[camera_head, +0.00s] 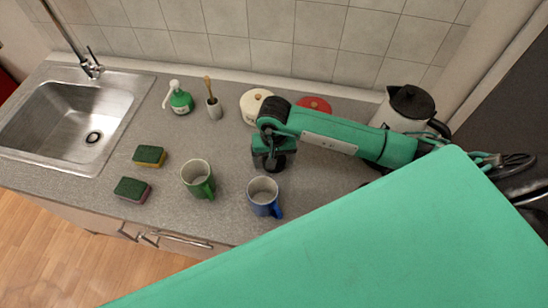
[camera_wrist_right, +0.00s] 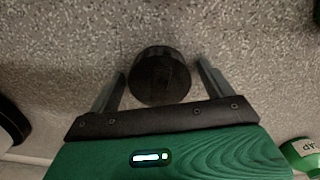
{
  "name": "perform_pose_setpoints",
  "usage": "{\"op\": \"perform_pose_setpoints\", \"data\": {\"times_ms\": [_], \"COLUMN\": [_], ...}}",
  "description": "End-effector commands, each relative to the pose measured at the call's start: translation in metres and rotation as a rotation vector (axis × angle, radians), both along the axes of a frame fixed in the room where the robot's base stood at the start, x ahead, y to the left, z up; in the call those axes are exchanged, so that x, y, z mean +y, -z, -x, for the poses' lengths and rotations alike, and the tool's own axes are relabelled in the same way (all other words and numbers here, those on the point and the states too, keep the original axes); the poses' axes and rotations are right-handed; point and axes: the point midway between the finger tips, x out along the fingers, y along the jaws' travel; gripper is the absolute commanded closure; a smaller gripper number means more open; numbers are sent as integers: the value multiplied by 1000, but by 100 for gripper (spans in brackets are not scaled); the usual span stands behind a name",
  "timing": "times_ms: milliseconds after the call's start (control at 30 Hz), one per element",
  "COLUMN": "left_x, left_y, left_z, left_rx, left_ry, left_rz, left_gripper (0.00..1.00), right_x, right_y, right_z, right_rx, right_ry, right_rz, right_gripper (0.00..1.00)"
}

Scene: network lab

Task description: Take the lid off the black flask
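The black flask (camera_wrist_right: 160,76) shows in the right wrist view as a dark round top seen from above; its lid and body cannot be told apart there. My right gripper (camera_wrist_right: 162,70) is open, with one finger on each side of the round top and small gaps between. In the head view my right gripper (camera_head: 272,160) is over the counter behind the blue mug, pointing down. The gripper and arm mostly hide the flask there. My left gripper is not in view.
A blue mug (camera_head: 263,194) and a green mug (camera_head: 197,178) stand in front on the counter. Two sponges (camera_head: 149,156) (camera_head: 132,190), a green soap bottle (camera_head: 179,99), a brush holder (camera_head: 214,108), a cream pot (camera_head: 252,104), a red-lidded thing (camera_head: 314,104) and a kettle (camera_head: 404,108) surround it. The sink (camera_head: 70,130) is left.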

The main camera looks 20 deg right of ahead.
Motion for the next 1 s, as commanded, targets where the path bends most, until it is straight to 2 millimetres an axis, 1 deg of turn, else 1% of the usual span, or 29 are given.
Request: {"op": "perform_pose_setpoints", "data": {"times_ms": [133,267,500,700,833,1000], "left_x": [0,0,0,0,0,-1], "left_y": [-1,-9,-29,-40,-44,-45], "left_z": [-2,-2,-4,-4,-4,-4], "left_rx": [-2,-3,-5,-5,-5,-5], "left_ry": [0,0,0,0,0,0], "left_rz": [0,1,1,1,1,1], "left_gripper": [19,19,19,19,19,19], "right_x": [0,0,-1,0,0,0], "right_y": [0,-7,-62,-100,-116,-123], "right_z": [0,0,-1,-1,0,0], "right_rx": [1,1,-4,-2,-1,1], "right_ry": [0,1,-1,-1,-1,0], "right_rz": [1,1,1,1,0,2], "right_gripper": [16,16,16,16,16,16]}}
